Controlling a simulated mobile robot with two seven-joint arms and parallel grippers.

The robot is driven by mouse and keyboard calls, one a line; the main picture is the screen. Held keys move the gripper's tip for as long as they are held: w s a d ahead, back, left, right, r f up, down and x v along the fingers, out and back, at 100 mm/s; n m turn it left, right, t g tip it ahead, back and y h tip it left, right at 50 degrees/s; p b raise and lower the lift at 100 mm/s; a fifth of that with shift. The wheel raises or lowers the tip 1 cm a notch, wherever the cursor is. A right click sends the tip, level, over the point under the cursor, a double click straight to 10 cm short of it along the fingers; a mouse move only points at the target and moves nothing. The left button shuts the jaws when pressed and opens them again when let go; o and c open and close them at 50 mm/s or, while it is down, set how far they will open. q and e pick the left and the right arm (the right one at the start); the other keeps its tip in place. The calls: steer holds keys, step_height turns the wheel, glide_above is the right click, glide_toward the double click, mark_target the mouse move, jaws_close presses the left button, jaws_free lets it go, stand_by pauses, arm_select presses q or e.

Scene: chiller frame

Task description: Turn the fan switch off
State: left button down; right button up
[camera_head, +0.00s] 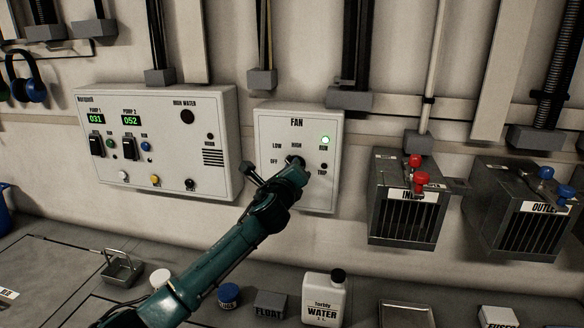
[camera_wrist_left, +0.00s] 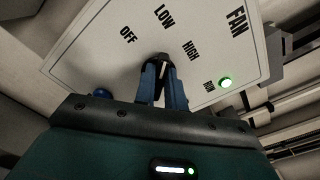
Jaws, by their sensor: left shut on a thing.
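The fan box (camera_head: 265,130) is a white wall panel marked FAN, with OFF, LOW and HIGH around a dark rotary switch (camera_head: 296,160). Its green RUN light (camera_head: 325,140) is lit; it also glows in the left wrist view (camera_wrist_left: 225,82). My left gripper (camera_wrist_left: 163,84) is at the switch, its two blue-grey fingers shut on the dark knob (camera_wrist_left: 157,58). The fingers and wrist hide much of the knob, so I cannot tell which label it points to. The TRIP lamp (camera_head: 324,167) looks dark. My right gripper is not in view.
A white pump control panel (camera_head: 215,110) hangs left of the fan box. Metal boxes with red (camera_head: 422,178) and blue (camera_head: 565,192) valve handles are at the right. A water bottle (camera_head: 323,298) and small containers stand on the bench below.

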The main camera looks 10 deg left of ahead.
arm_select(q)
steer(key=shift+a+f+n+b, duration=0.1)
steer(key=shift+f+n+b, duration=0.15)
steer(key=shift+n, duration=2.2)
steer(key=shift+a+f+n+b, duration=0.1)
steer(key=shift+n+b, duration=0.1)
steer(key=shift+n, duration=2.25)
steer(key=c, duration=1.5)
jaws_free()
steer(key=shift+o, duration=0.2)
steer(key=shift+s, duration=0.1)
steer(key=s+b, duration=0.1)
steer(key=s, duration=1.2)
steer(key=shift+d, duration=0.1)
